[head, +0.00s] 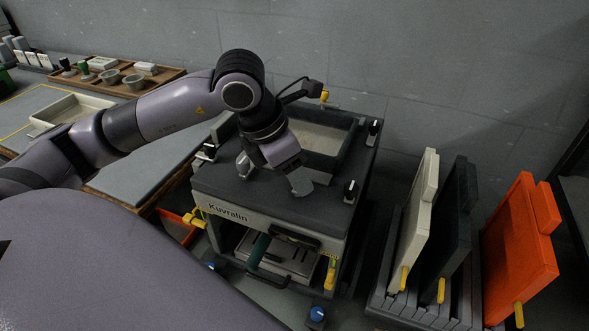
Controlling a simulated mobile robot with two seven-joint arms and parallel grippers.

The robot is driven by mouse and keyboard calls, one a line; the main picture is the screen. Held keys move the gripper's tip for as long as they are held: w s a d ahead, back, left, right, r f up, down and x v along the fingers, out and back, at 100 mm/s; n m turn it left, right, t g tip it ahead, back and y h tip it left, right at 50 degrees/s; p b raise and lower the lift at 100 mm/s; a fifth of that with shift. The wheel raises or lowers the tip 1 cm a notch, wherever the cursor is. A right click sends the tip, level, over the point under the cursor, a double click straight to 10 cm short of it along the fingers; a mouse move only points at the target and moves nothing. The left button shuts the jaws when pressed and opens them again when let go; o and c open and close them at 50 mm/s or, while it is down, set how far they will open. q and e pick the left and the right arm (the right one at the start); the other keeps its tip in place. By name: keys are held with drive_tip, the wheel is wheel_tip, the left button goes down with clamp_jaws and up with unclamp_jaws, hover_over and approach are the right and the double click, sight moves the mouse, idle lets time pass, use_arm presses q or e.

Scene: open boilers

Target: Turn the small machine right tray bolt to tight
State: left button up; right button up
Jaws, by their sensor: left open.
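The small machine (268,205), a dark grey box marked "Kuvralin", stands in the middle of the head view. A pale tray (322,138) is set in its top. A black knob with a white mark (351,191) stands at the top's front right corner, and a similar knob (374,130) stands at the back right. I cannot tell for sure which part is the right tray bolt. My left gripper (272,175) is open and empty over the front of the top, left of the front right knob. My right gripper is not in view.
White, black and orange panels (521,240) with yellow handles stand upright in a rack (420,312) at the right. Blue knobs (317,316) sit low before the machine. A wooden tray (125,88) with small bowls lies at the back left. A grey wall closes off the back.

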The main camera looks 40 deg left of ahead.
use_arm(q)
drive_tip(key=v, duration=0.7)
idle(0.4)
